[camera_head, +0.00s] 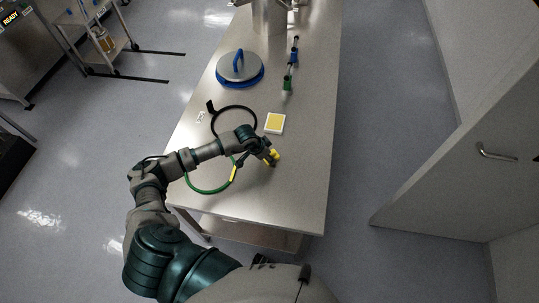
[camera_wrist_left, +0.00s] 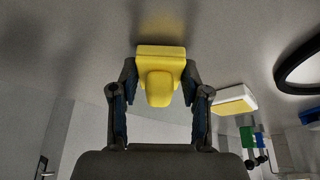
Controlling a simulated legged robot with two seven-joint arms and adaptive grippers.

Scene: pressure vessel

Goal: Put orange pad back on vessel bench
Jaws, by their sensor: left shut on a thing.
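A yellow block-like pad with a rounded knob (camera_wrist_left: 159,88) is held between the two fingers of my left gripper (camera_wrist_left: 160,78). It looks yellow rather than orange. In the head view my left gripper (camera_head: 267,154) is over the near part of the steel bench (camera_head: 300,190), with the yellow pad (camera_head: 275,156) at its tip. In the wrist view the pad is close to the bench surface, with a yellow reflection beside it; I cannot tell whether it touches. My right gripper is not in view.
A white-edged square with a yellow top (camera_head: 274,123) lies just beyond the gripper. A black ring (camera_head: 252,109), a green hose (camera_head: 207,191), a blue-rimmed lid (camera_head: 239,70) and a blue-green tool (camera_head: 288,84) are on the bench. The bench's near right area is clear.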

